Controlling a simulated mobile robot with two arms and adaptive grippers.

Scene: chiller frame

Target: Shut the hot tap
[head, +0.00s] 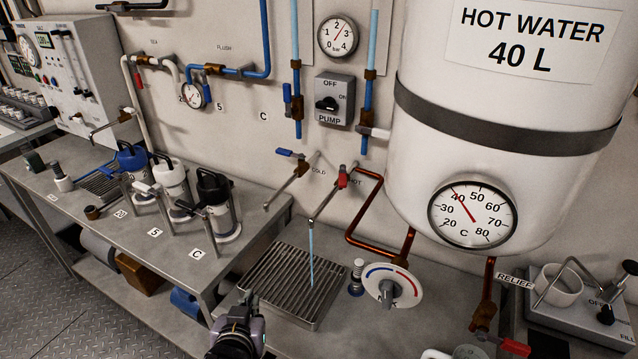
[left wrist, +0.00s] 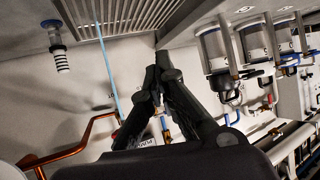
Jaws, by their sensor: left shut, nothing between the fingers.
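The hot tap (head: 342,178) has a red handle on a spout from the wall beside the HOT label. A pale blue stream of water (head: 311,257) falls from its spout to the slatted drain tray (head: 292,283). The stream also shows in the left wrist view (left wrist: 106,65). My left gripper (head: 250,300) is low at the front left of the drain tray, well below and apart from the tap. Its dark fingers (left wrist: 162,62) are closed together with nothing between them. My right gripper is not in view.
The cold tap (head: 285,153) with a blue handle is just left of the hot tap. A dial valve (head: 392,286) and copper pipe (head: 360,240) are to the right, under the white hot water tank (head: 500,120). Several lidded jugs (head: 215,195) stand on the left bench.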

